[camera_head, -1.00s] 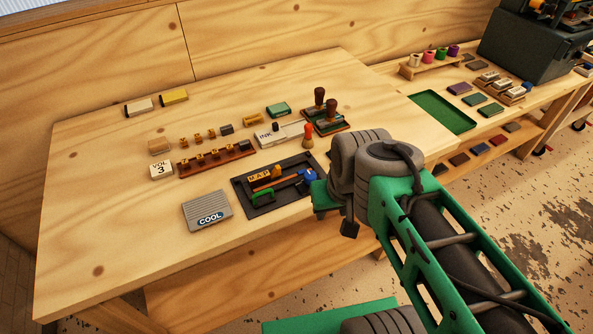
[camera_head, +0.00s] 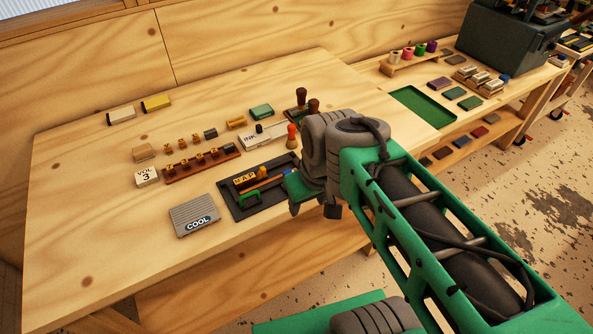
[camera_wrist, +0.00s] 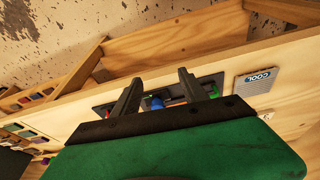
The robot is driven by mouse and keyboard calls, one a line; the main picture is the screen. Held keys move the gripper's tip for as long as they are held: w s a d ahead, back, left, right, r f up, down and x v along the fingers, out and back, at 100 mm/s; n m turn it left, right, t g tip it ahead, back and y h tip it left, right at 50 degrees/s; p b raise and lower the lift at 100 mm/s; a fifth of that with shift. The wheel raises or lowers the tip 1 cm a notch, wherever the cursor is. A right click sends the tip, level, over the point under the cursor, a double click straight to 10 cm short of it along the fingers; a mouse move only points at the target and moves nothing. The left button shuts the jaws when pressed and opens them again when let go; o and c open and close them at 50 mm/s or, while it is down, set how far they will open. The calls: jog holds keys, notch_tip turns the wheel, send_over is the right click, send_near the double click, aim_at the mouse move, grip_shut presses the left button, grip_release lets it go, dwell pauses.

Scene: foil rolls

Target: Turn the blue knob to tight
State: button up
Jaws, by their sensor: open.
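The blue knob (camera_wrist: 157,102) shows in the wrist view, between and beyond my two fingers, partly hidden by the gripper's body. The dark frame (camera_head: 233,204) on the bench holds a yellow lettered piece, an orange stick and a green part. My gripper is over the right side of this frame. In the wrist view the fingers of my gripper (camera_wrist: 159,90) are apart, with nothing held between them. Whether they touch the knob cannot be told.
A grey ridged "COOL" block (camera_head: 195,215) lies left of the frame. A type rack (camera_head: 203,165), an ink pad (camera_head: 262,138) and a red-topped stamp (camera_head: 292,138) stand behind it. A green tray (camera_head: 420,105) is at the right. The bench's front left is clear.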

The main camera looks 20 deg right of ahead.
jog(key=w+a+r+n+g+y+p, duration=0.1)
jog(key=w+r+n+g+p, duration=0.15)
jog(key=w+n, duration=0.45)
jog(key=w+a+r+n+g+y+p, duration=0.1)
jog(key=w+r+n+g+p, duration=0.25)
jog(key=n, duration=0.55)
jog(key=w+d+f+n+p, duration=0.45)
jog(key=w+n, duration=0.25)
jog(key=n, duration=0.4)
jog(key=shift+n+g, duration=0.4)
jog(key=shift+g, duration=0.1)
jog(key=b+x, duration=0.3)
jog(key=x, duration=0.4)
jog(key=shift+s+f+b, duration=0.15)
jog(key=shift+f+b, duration=0.2)
jog(key=shift+s+f, duration=0.1)
jog(key=shift+f, duration=0.2)
jog(key=shift+c, duration=0.2)
grip_shut()
